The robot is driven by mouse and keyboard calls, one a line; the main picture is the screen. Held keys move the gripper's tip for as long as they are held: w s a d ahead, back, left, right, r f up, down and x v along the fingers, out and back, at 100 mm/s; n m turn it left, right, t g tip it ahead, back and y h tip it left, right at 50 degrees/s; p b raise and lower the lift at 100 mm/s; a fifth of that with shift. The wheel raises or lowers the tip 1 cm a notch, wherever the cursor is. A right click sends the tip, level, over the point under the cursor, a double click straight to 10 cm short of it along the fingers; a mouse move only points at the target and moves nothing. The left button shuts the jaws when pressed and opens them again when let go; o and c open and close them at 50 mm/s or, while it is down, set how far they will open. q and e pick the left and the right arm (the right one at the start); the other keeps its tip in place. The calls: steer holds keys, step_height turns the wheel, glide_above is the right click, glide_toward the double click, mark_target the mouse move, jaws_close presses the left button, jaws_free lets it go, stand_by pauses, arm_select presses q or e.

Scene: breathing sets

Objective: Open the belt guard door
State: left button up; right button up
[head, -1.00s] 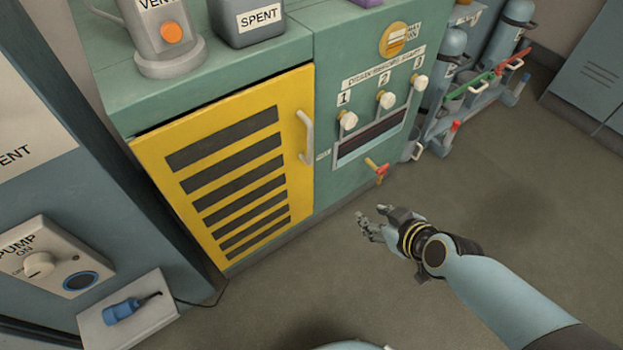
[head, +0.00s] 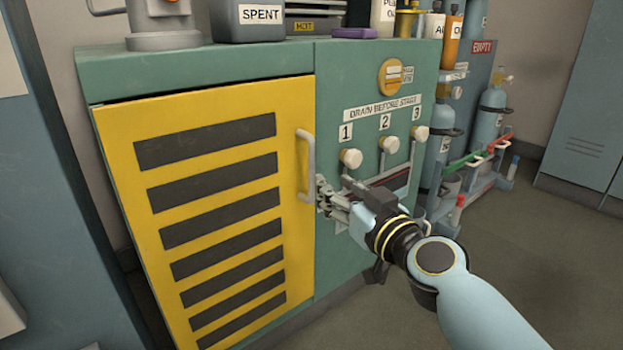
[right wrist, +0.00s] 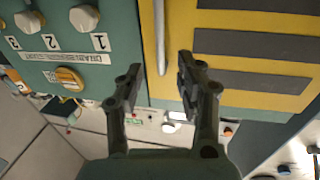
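The yellow belt guard door (head: 225,262) with dark slots sits shut in the green cabinet; it also shows in the right wrist view (right wrist: 270,98). Its pale upright bar handle (head: 305,165) is on the door's right edge. My right gripper (head: 323,195) is just right of the handle's lower part. In the right wrist view the gripper (right wrist: 160,75) is open, and the handle (right wrist: 160,35) lies ahead, in line with the gap between the fingers. I cannot tell whether a finger touches it. My left gripper is not in view.
Right of the door are three white knobs (head: 350,158) and a yellow rotary switch (head: 390,76) on the green panel. A SPENT container (head: 247,22) stands on top. Gas cylinders (head: 488,125) stand farther right. Floor is clear at the lower right.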

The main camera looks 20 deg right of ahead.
mark_target(313, 168)
steer(key=w, duration=0.3)
steer(key=w+a, duration=0.1)
steer(key=w, duration=0.5)
steer(key=shift+w+a, duration=0.25)
steer(key=shift+w, duration=0.05)
steer(key=shift+c, duration=0.4)
jaws_close()
